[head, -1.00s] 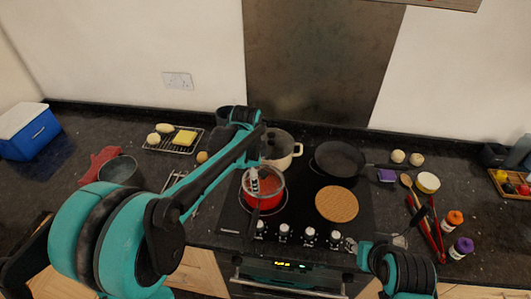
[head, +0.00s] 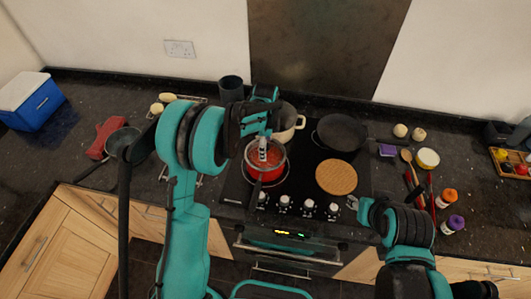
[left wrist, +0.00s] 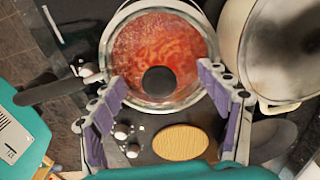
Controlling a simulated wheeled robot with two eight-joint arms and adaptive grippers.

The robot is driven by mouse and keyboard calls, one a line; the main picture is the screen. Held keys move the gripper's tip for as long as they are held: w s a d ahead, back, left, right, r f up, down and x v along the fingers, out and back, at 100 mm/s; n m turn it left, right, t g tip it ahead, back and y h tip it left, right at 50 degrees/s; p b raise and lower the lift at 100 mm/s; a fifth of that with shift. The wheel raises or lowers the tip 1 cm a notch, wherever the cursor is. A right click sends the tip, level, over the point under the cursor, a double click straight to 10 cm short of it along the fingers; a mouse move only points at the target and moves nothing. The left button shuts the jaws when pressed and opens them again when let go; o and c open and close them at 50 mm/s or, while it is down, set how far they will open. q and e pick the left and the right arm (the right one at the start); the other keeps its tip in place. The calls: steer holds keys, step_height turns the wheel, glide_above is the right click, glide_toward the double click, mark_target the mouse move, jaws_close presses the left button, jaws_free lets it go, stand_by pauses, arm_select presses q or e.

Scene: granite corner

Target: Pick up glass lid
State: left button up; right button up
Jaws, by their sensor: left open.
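The glass lid (left wrist: 180,45) covers the red pot (head: 250,172) on the stove, and red food shows through the glass. Its round black knob (left wrist: 160,82) lies between the fingers in the left wrist view. My left gripper (left wrist: 164,110) is open above the lid, with one purple-padded finger on each side of the knob and not closed on it. In the head view my left gripper (head: 263,150) hangs over the pot and hides part of the lid. My right gripper (head: 354,203) is at the stove's front right, away from the lid; its jaws are too small to read.
A cream pot (head: 298,125) stands close behind the red pot. A dark frying pan (head: 341,133) and a round wooden board (head: 336,177) are to the right. The red pot's dark handle (left wrist: 45,90) points toward the stove's front.

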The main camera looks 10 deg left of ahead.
arm_select(q)
steer(key=c, duration=1.2)
steer(key=shift+s, duration=0.2)
jaws_close()
